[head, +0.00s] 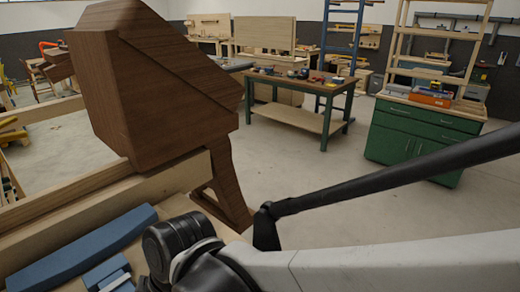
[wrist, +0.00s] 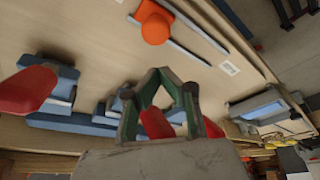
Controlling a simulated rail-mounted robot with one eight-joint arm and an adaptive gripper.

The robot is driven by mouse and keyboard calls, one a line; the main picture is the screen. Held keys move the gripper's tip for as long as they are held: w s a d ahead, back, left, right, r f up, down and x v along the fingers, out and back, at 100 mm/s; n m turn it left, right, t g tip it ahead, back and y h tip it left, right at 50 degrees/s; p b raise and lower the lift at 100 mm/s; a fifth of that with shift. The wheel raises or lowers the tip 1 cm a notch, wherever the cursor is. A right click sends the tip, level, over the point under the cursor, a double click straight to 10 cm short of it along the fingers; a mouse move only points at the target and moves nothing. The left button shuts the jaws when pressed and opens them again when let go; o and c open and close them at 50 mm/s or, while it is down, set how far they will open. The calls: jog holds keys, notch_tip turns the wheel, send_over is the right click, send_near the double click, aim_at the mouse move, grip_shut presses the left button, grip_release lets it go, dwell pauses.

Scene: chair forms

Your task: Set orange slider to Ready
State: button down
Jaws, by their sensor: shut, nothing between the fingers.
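In the wrist view, the orange slider (wrist: 155,27) is a round orange knob with an orange base at the top of the picture. It sits by grey-blue rails on a pale wooden board (wrist: 85,45). A small white label (wrist: 229,68) is on the board right of the rails; its writing is too small to read. My gripper (wrist: 158,72) has green and dark fingers, shut and empty, with the tips below the slider in the picture and apart from it. The slider and gripper do not show in the head view.
Red handles (wrist: 27,91) on blue mounts flank my gripper on the board. In the head view, blue parts (head: 85,245) lie by a wooden beam, beside a large dark wooden form (head: 160,90). A workbench (head: 300,82) and green cabinet (head: 420,135) stand behind open floor.

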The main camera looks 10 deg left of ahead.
jog(key=v, duration=1)
jog(key=shift+a+p, duration=0.35)
jog(key=shift+a, duration=0.05)
jog(key=shift+s+r, duration=0.1)
jog(key=w+d+m+t, duration=0.2)
jog(key=w+d+m, duration=0.35)
jog(key=d, duration=0.45)
jog(key=w+d+m+t, duration=0.2)
jog(key=w+d+m, duration=0.35)
jog(key=d, duration=0.35)
jog(key=d+f+m+t+h+b, duration=0.1)
jog(key=d+m, duration=0.8)
jog(key=d, duration=1.2)
jog(key=f+t+h, duration=0.1)
jog(key=t+h, duration=0.1)
jog(key=t, duration=0.1)
jog(key=shift+w+m+h, duration=0.2)
jog(key=shift+m+h, duration=0.1)
jog(key=shift+h, duration=0.1)
